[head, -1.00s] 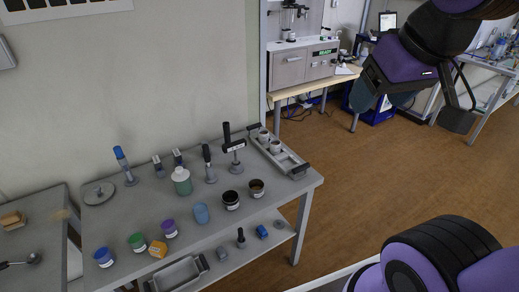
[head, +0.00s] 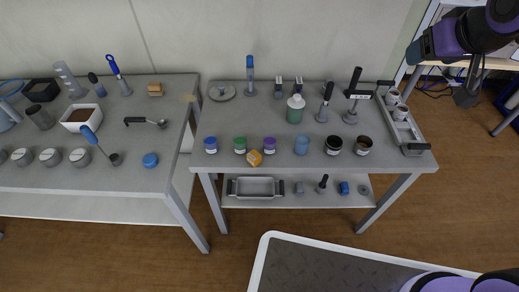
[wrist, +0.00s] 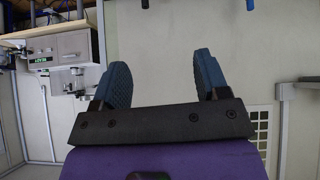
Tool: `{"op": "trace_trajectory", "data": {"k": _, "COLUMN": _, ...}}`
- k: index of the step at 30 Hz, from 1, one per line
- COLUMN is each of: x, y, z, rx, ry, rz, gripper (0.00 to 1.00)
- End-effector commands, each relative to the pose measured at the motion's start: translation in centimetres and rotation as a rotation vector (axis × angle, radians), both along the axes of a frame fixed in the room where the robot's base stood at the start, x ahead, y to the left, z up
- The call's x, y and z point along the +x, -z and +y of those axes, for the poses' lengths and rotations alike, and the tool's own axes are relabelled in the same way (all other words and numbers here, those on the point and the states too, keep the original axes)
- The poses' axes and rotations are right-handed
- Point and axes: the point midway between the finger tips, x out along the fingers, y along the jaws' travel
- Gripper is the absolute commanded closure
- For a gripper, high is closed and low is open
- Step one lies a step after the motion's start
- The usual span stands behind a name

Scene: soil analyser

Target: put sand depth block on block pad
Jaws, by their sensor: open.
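No readable label picks out the sand depth block. An orange-yellow block (head: 254,158) with a pale face sits at the front edge of the middle grey table; a tan block (head: 155,89) lies on the left table. Which is the sand depth block I cannot tell. My gripper (wrist: 161,65) is open and empty in the wrist view, facing a pale wall. In the head view my arm is at the upper right, away from both tables.
The middle table (head: 225,125) holds jars, a green bottle (head: 295,109), upright tools and a metal rack (head: 412,135). Its lower shelf has a tray (head: 255,188) and small blocks. The left table (head: 100,170) holds cups and a scoop (head: 147,122). A narrow gap separates the tables.

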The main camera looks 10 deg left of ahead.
Motion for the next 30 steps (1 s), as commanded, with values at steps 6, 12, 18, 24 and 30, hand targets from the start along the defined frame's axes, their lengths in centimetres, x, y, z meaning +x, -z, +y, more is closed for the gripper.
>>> {"op": "trace_trajectory", "data": {"k": 6, "x": 3.7, "y": 4.9, "z": 5.2, "rx": 0.013, "ry": -0.112, "rz": -0.062, "gripper": 0.32}}
{"op": "trace_trajectory", "data": {"k": 12, "x": 5.6, "y": 9.8, "z": 10.1, "rx": 0.036, "ry": -0.214, "rz": -0.123, "gripper": 0.32}}
{"op": "trace_trajectory", "data": {"k": 18, "x": 6.1, "y": 15.1, "z": 14.9, "rx": 0.072, "ry": -0.317, "rz": -0.181, "gripper": 0.32}}
{"op": "trace_trajectory", "data": {"k": 24, "x": 5.1, "y": 20.7, "z": 19.4, "rx": 0.120, "ry": -0.421, "rz": -0.231, "gripper": 0.32}}
{"op": "trace_trajectory", "data": {"k": 30, "x": 2.7, "y": 26.3, "z": 23.3, "rx": 0.178, "ry": -0.523, "rz": -0.275, "gripper": 0.32}}
